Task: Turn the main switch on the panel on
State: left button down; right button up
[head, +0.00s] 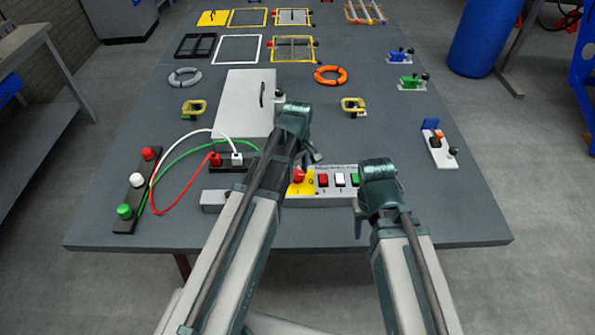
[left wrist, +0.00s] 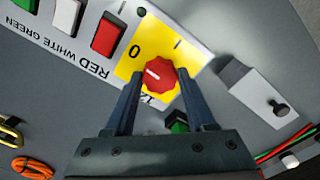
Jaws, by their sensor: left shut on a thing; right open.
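The main switch is a red knob (head: 298,175) on a yellow plate (head: 300,189) at the left end of the white panel (head: 338,193). In the left wrist view the red knob (left wrist: 160,75) sits between the two fingers of my left gripper (left wrist: 158,84), which is shut on it. The yellow plate carries a "0" and an "I"; the knob's pale mark faces left, on the "0" side. In the head view my left gripper (head: 308,152) partly covers the plate. My right gripper (head: 360,214) is open and empty at the panel's right end.
Red, white and green switches (head: 339,180) sit beside the knob. A grey box with a handle (head: 246,105) stands behind. Red, white and green cables (head: 186,150) lie at the left. Clamps, rings and frames stand farther back. The table's right front is clear.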

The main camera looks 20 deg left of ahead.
pick_arm(q)
jog(key=m, duration=0.8)
jog(key=shift+m, duration=0.4)
jog(key=m, duration=0.4)
jog(key=shift+m, duration=2)
jog(key=shift+c, duration=1.1)
grip_release()
jog(key=shift+r, duration=0.1)
